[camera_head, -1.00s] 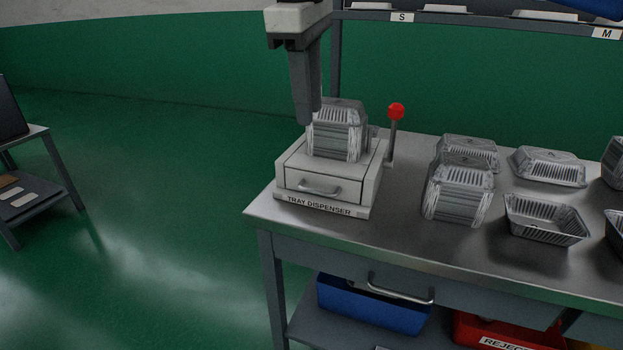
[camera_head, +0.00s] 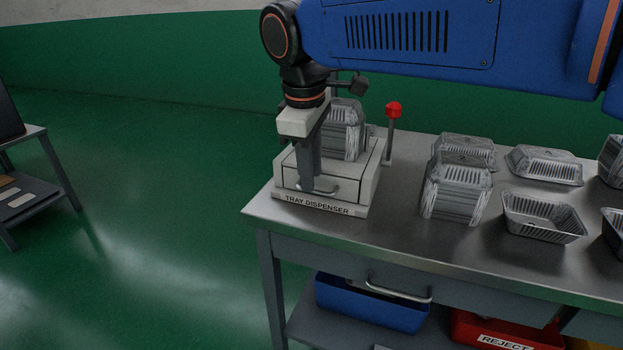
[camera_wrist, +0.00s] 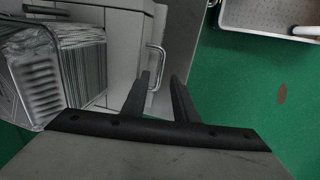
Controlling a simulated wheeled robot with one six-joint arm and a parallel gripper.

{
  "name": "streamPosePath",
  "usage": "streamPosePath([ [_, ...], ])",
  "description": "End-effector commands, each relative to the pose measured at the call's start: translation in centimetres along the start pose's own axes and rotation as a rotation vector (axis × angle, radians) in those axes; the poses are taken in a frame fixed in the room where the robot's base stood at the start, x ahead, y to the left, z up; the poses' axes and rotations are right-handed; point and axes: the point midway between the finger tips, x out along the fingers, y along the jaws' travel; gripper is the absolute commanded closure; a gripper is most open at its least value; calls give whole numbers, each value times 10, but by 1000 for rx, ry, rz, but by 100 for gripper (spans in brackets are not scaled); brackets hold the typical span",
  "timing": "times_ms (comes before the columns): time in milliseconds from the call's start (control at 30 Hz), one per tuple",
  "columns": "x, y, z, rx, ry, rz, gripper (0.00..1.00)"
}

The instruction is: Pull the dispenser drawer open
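The tray dispenser (camera_head: 370,186) is a pale box on the left end of the steel table, with a stack of foil trays (camera_head: 343,138) on top. Its drawer (camera_head: 347,189) looks shut. The curved metal drawer handle (camera_head: 325,192) is on the front face, partly hidden by my gripper (camera_head: 310,190). In the wrist view the handle (camera_wrist: 161,55) shows near the tips of my gripper (camera_wrist: 160,76), with its bar between the two parted fingers. I cannot tell whether either finger touches it.
A red-knobbed lever (camera_head: 393,112) stands at the dispenser's right. Foil trays (camera_head: 455,190) cover the table to the right. A table drawer handle (camera_head: 400,290) and a blue bin (camera_head: 370,305) are below.

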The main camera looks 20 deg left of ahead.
Motion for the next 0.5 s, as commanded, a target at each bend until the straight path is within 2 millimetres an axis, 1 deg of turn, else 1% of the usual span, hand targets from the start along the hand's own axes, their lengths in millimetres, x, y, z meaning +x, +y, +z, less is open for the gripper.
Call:
streamPosePath([
  [33, 7, 0, 0, 0, -2, -1, 74],
  [100, 14, 0, 0, 0, -1, -1, 74],
  [200, 21, 0, 0, 0, -1, 0, 74],
  [300, 25, 0, 0, 0, 0, 0, 74],
  [500, 26, 0, 0, 0, 0, 0, 74],
])
